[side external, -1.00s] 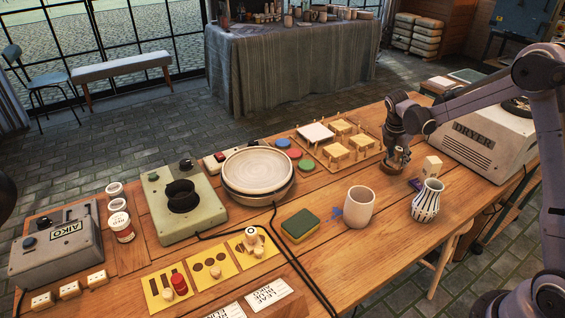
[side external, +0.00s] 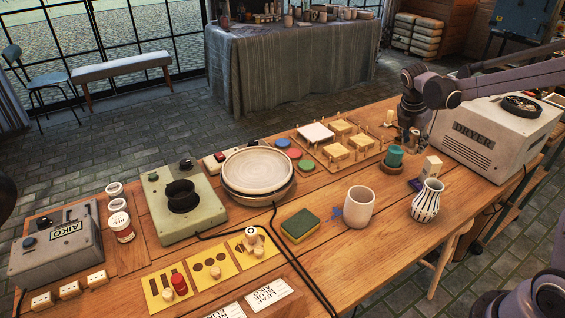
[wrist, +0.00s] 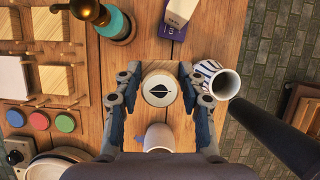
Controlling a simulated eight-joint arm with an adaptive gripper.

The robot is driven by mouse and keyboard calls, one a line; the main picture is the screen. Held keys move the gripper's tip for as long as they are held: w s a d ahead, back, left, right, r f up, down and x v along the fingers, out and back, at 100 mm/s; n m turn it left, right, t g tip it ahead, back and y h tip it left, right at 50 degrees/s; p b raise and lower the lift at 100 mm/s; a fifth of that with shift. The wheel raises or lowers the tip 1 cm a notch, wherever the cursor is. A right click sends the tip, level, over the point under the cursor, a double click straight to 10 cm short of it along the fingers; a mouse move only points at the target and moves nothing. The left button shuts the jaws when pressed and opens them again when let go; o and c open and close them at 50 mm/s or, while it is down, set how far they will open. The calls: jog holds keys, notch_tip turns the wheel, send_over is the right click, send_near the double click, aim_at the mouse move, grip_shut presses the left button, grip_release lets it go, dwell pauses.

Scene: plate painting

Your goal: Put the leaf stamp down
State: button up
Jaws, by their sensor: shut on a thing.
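The leaf stamp (wrist: 160,91) shows in the wrist view as a pale round end with a black leaf mark and a light wooden body. It sits between the two fingers of my gripper (wrist: 160,80), which is shut on it. In the side external view my gripper (side external: 413,120) is at the back right of the table, beside the dryer. A small wooden piece shows under it there; I cannot tell whether it is the stamp. In the wrist view, the stamp's lower end is hidden.
The striped vase (side external: 427,200) and plain cup (side external: 359,207) stand at the front right. Yellow cards (side external: 164,297) with stamps lie at the front. A sponge (side external: 300,225) lies mid-table.

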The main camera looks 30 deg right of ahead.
jog(key=s+a+m+g, duration=0.15)
jog(key=s+a, duration=0.25)
jog(key=a, duration=0.4)
jog(key=s+a+m, duration=0.2)
jog(key=s+a, duration=0.1)
jog(key=a, duration=0.5)
jog(key=s+a+m+g, duration=0.15)
jog(key=s+a, duration=0.25)
jog(key=a, duration=0.4)
jog(key=shift+t, duration=0.5)
jog(key=a+f, duration=0.3)
jog(key=f, duration=0.1)
jog(key=w+a+f, duration=0.1)
jog(key=a+f, duration=0.3)
jog(key=w+a+f, duration=0.1)
jog(key=a+f, duration=0.2)
jog(key=a, duration=0.1)
jog(key=shift+f, duration=0.4)
jog(key=shift+a+f, duration=0.15)
jog(key=shift+f, duration=1.95)
jog(key=shift+f, duration=0.1)
jog(key=o, duration=1.1)
